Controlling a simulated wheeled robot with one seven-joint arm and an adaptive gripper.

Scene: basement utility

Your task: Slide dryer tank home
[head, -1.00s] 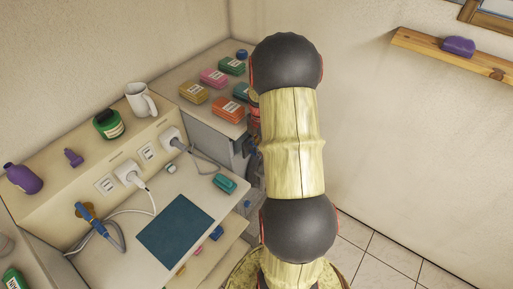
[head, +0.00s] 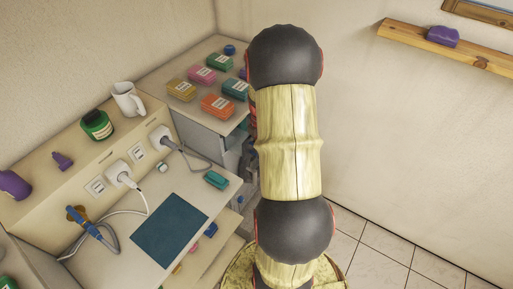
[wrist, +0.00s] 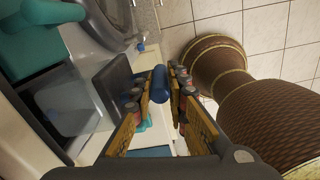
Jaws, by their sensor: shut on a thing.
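In the wrist view my gripper (wrist: 160,92) is shut on a blue rounded bar (wrist: 160,84), which lies between its fingertips. I cannot tell for sure whether this bar is the handle of the dryer tank. To its left are a dark grey block (wrist: 115,82) and a pale, partly see-through box shape (wrist: 62,100). A round grey appliance door (wrist: 108,22) is at the top. In the head view a grey appliance (head: 203,132) stands under the far counter. My arm hides the gripper and much of the appliance front there.
Several coloured boxes (head: 217,105) lie on the far counter. A nearer desk (head: 120,200) bears a dark blue mat (head: 170,229), plugs and cables. Tiled floor shows at lower right.

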